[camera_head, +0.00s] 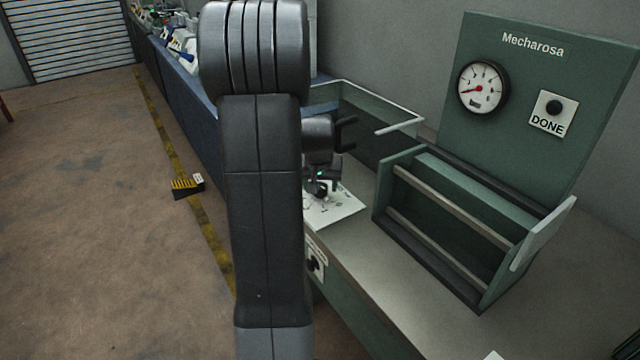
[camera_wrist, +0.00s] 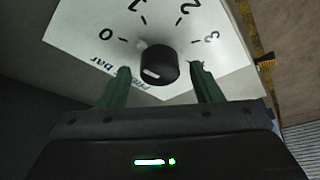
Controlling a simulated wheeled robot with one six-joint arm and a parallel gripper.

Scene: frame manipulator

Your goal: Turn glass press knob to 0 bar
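The press knob (camera_wrist: 158,65) is a black round knob on a white dial plate (camera_wrist: 85,35) marked 0, 1, 2 and 3, with partly hidden "bar" lettering. A short white mark shows on the knob; I cannot tell surely which number it indicates. My gripper (camera_wrist: 159,82) is open, with one green finger on each side of the knob and gaps visible between. In the head view, the white plate (camera_head: 345,210) lies on the bench top, with my dark wrist above it; the fingers and knob are not clear there.
A green panel (camera_head: 530,75) labelled Mecharosa carries a round gauge (camera_head: 483,87), needle pointing lower left, and a DONE button (camera_head: 554,107). A green frame fixture (camera_head: 480,160) stands right of the plate. Another knob (camera_head: 314,263) is on the bench front. Open floor lies left.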

